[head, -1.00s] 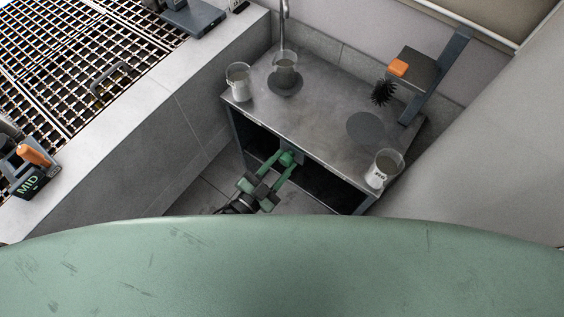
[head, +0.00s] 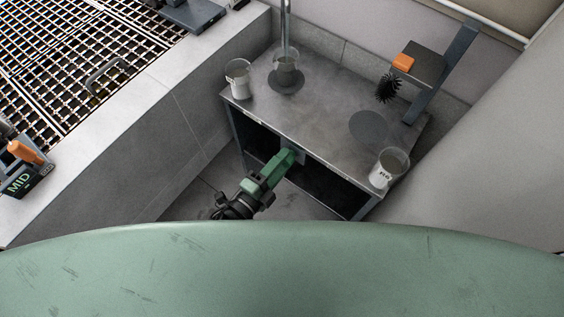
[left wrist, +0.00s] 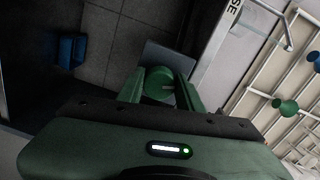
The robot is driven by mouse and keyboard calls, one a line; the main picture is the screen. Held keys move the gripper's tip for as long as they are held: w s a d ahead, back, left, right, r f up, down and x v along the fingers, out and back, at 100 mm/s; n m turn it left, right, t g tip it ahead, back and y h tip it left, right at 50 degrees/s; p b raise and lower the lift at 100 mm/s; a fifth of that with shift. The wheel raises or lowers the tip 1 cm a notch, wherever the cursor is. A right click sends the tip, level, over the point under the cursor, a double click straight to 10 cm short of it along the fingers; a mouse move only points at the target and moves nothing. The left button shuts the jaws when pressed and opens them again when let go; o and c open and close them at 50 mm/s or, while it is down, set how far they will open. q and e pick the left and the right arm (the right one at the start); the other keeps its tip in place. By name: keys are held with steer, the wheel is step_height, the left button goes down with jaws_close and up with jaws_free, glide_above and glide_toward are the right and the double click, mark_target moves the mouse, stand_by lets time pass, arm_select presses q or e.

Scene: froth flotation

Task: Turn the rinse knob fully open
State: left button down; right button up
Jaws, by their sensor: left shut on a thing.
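The rinse knob is a round green knob (left wrist: 160,84) on a grey plate (left wrist: 168,57), between my left gripper's fingers in the left wrist view. A small light mark shows on its face. My left gripper (head: 289,157) reaches the front of the grey metal bench (head: 318,107), just under its top edge, and is shut on the knob. Its fingertips also show in the left wrist view (left wrist: 160,90). In the head view the gripper hides most of the knob. How far the knob is turned I cannot tell. My right gripper is not in view.
Beakers stand on the bench: one at left (head: 238,80), one under the upright pipe (head: 285,70), one at the right corner (head: 388,168). A black brush (head: 387,88) is beside a stand with an orange block (head: 402,62). A grating (head: 60,60) lies at left.

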arm_select(q)
steer(key=shift+m+b, duration=0.7)
steer(key=shift+m, duration=1.2)
steer(key=c, duration=0.9)
jaws_free()
steer(key=shift+s, duration=0.1)
steer(key=b+v, duration=0.1)
steer(key=v, duration=0.6)
steer(key=shift+s+a+r, duration=0.1)
steer(key=shift+s+a, duration=0.05)
steer(key=shift+s, duration=0.15)
